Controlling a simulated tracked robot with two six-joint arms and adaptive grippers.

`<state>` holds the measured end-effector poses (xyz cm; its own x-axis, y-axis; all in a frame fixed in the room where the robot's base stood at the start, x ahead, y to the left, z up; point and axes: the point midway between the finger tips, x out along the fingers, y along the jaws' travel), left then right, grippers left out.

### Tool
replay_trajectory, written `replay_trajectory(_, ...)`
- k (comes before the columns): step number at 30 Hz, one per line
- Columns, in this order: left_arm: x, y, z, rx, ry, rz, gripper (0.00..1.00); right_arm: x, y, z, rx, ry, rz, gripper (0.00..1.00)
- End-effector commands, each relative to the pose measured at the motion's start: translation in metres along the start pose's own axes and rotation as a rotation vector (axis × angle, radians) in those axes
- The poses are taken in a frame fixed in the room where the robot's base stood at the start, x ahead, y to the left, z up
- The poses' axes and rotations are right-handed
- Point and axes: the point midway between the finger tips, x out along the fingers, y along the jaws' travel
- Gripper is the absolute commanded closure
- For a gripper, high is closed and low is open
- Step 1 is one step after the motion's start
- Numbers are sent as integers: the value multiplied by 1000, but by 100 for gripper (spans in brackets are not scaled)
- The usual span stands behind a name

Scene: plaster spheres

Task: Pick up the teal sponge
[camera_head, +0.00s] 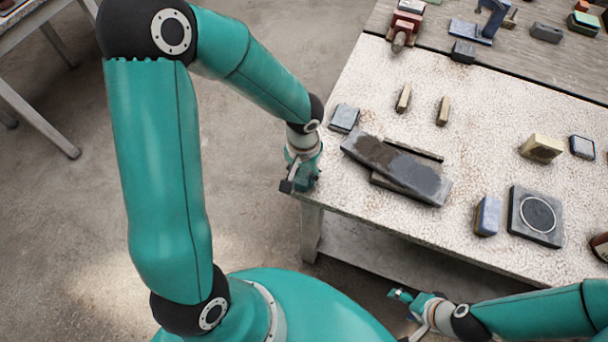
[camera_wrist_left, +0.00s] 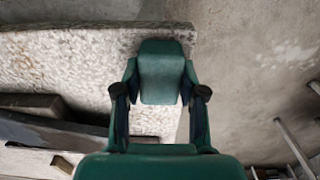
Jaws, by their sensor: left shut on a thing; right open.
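The teal sponge (camera_wrist_left: 161,72) shows in the left wrist view as a dark green-teal block with rounded corners. It sits between the two fingers of my left gripper (camera_wrist_left: 160,95), which is shut on it. In the head view my left gripper (camera_head: 299,182) is at the near left corner of the speckled table (camera_head: 360,83). There the sponge cannot be told apart from the teal gripper. The wrist view shows the sponge over the table's edge; its height above the top is unclear. My right gripper (camera_head: 406,314) is open and empty, off the table's front edge.
A grey-blue block (camera_head: 344,118) and long dark slabs (camera_head: 424,184) lie close right of my left gripper. Two small tan blocks (camera_head: 403,98), a yellow block (camera_head: 541,149), a blue block (camera_head: 487,216) and a square ringed plate (camera_head: 535,216) stand further right. Bare floor lies left.

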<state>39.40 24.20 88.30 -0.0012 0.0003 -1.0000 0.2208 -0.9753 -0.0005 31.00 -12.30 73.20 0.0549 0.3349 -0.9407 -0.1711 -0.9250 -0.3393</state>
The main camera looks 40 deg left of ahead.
Motion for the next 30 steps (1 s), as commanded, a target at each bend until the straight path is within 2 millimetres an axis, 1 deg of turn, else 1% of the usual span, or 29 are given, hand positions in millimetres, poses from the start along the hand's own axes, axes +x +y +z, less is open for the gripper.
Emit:
replay_trajectory(5,-29,1,-2,1,7,1,73,-2,-1,0,0,0,0,35)
replay_trajectory(8,-53,1,-2,0,9,4,73,-2,-1,0,0,0,0,35)
replay_trajectory(15,-120,1,-2,1,10,4,73,1,0,0,0,0,0,35)
replay_trajectory(19,-150,1,-1,2,7,3,73,2,1,0,0,0,0,35)
replay_trajectory(21,-163,1,-1,2,6,3,73,2,1,0,0,0,0,35)
replay_trajectory(24,-176,1,-1,2,3,2,73,3,1,0,0,0,0,35)
replay_trajectory(30,-187,1,0,2,1,1,73,3,1,0,0,0,0,35)
